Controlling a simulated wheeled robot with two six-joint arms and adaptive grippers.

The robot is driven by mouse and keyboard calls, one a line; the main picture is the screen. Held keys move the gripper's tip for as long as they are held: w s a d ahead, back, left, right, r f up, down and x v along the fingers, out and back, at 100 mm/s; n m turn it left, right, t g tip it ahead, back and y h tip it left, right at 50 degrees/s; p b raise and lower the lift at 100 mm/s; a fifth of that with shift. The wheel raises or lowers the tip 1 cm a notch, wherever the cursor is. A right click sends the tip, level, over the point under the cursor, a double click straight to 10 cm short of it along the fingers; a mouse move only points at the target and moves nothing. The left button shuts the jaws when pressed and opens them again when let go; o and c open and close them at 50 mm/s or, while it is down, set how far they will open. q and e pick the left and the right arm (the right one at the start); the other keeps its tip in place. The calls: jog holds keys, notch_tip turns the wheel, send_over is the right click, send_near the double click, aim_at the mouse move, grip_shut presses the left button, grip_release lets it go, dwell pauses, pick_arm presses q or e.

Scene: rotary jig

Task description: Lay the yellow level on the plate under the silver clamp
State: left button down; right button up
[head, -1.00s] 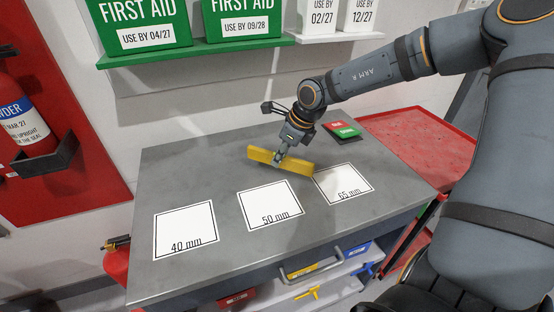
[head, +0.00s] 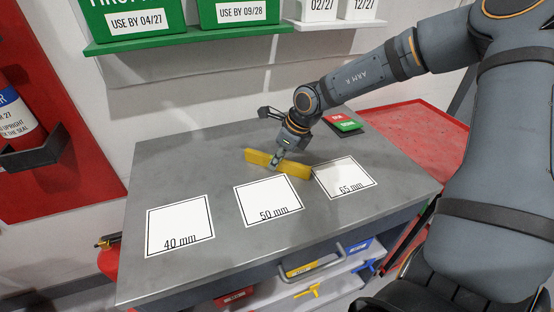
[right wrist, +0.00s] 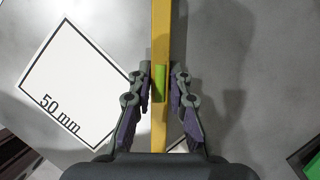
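The yellow level (head: 296,170) is in my right gripper (head: 276,163), over the back part of the grey bench, behind the 50 mm card. No silver clamp shows in either view. My left gripper is out of view.
White cards marked 40 mm (head: 180,222), 50 mm (head: 268,198) and 65 mm (head: 343,175) lie on the bench (head: 190,170). A red and green block (head: 343,123) sits at the back right. Yellow (head: 306,291) and blue (head: 368,264) handled tools are on the shelf below. A red surface (head: 425,135) lies right.

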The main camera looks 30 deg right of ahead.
aim_at(287, 161)
jog(key=o, duration=0.3)
jog(key=shift+r, duration=0.1)
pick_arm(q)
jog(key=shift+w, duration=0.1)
pick_arm(e)
jog(key=shift+o, duration=0.2)
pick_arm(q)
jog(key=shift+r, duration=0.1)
